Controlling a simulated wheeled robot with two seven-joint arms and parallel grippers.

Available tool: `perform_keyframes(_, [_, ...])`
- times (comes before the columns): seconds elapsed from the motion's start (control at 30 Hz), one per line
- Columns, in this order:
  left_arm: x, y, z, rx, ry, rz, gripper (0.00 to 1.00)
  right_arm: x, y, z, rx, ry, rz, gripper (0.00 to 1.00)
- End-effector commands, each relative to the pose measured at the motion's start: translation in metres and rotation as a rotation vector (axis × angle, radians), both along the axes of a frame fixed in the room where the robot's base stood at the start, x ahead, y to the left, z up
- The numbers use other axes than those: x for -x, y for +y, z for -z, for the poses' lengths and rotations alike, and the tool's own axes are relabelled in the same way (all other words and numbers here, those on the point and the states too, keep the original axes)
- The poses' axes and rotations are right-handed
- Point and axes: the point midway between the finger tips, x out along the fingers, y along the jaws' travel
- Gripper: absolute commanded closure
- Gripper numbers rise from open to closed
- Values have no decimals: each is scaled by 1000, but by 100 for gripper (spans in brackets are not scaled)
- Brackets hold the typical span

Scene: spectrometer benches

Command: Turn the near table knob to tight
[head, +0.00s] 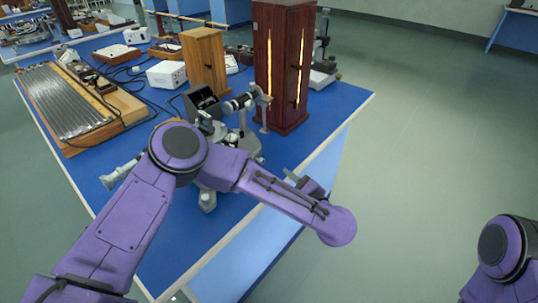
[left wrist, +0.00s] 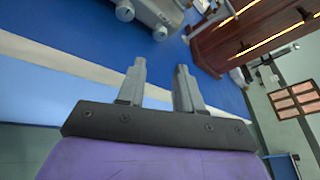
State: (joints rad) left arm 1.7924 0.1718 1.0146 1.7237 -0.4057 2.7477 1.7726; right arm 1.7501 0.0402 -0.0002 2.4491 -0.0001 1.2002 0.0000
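The grey spectrometer (head: 236,150) stands on the blue bench near its front right edge, partly hidden behind my left arm. Its base and a foot (head: 207,200) show below the arm. I cannot single out the near table knob in the head view. In the left wrist view, part of the spectrometer (left wrist: 158,10) with small rounded ends shows at the top, beyond the fingertips. My left gripper (left wrist: 160,66) is open and empty, fingers apart, touching nothing. In the head view it (head: 297,178) is mostly hidden by its wrist, right of the spectrometer by the bench edge. My right gripper is out of view.
A dark red wooden cabinet (head: 283,65) with glowing slits stands behind the spectrometer. A lighter wooden box (head: 204,62), a white box (head: 166,75), cables and a long ridged metal apparatus (head: 65,100) occupy the bench (head: 340,100). Open floor (head: 430,130) lies to the right.

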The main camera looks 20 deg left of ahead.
Motion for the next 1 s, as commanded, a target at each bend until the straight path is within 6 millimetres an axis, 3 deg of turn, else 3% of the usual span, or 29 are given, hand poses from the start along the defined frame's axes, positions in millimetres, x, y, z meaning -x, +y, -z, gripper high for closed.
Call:
perform_keyframes(0.07, [-1,2,-8,122,-97,-95,65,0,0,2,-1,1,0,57])
perform_keyframes(0.17, [-6,12,-9,169,-132,-138,65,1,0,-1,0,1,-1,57])
perform_keyframes(0.5, [-48,77,15,161,-123,-151,65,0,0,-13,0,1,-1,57])
perform_keyframes(0.7, [-61,90,21,161,-124,-142,65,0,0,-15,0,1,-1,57])
perform_keyframes(0.97, [-62,90,22,159,-124,-139,65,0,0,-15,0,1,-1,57])
perform_keyframes(1.0, [-62,90,21,159,-124,-139,78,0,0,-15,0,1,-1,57])
